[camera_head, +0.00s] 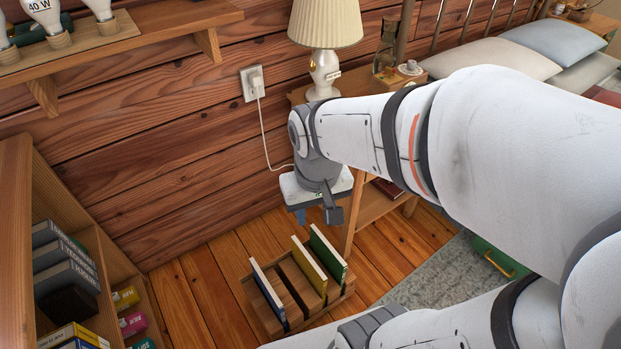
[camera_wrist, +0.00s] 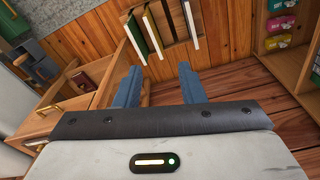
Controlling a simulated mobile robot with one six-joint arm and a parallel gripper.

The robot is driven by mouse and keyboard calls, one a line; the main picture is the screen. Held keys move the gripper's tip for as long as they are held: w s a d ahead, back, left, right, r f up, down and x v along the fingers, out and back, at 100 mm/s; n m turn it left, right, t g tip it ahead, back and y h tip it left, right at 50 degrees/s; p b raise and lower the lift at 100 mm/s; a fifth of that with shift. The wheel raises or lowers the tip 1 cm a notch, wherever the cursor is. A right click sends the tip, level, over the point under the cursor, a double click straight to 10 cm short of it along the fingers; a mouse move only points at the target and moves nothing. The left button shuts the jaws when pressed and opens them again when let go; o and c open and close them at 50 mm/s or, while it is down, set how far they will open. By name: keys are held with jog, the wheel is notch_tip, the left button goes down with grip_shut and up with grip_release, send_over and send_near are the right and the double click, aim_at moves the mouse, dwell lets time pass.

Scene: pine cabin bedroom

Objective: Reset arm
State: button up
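My arm (camera_head: 480,150) reaches from the right across the head view. My gripper (camera_head: 318,215) hangs near the wall, just left of the nightstand, and is mostly hidden by the wrist there. In the wrist view my gripper (camera_wrist: 160,88) shows two blue fingers standing wide apart with nothing between them. A wooden book rack (camera_head: 262,303) stands on the floor below it and holds a few thin upright books: a blue one (camera_head: 268,288), a yellow one (camera_head: 308,267) and a green one (camera_head: 328,255). The rack's books also show beyond the fingers in the wrist view.
A nightstand (camera_head: 366,208) bears a lamp (camera_head: 325,45). A plugged cord runs from the outlet (camera_head: 252,83). A wall shelf (camera_head: 120,50) holds bulbs. A bookshelf (camera_head: 18,190) stands left, with books and small boxes. A bed (camera_head: 590,72) is at the back right.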

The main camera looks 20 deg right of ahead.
jog(key=shift+s+d+r, duration=0.4)
jog(key=shift+s+d, duration=0.25)
jog(key=shift+d, duration=0.1)
notch_tip(320, 180, up, 25)
jog(key=t+p, duration=0.1)
jog(key=p, duration=2.1)
jog(key=shift+s+r+p, duration=0.15)
jog(key=shift+s+p, duration=0.05)
jog(key=shift+p, duration=0.15)
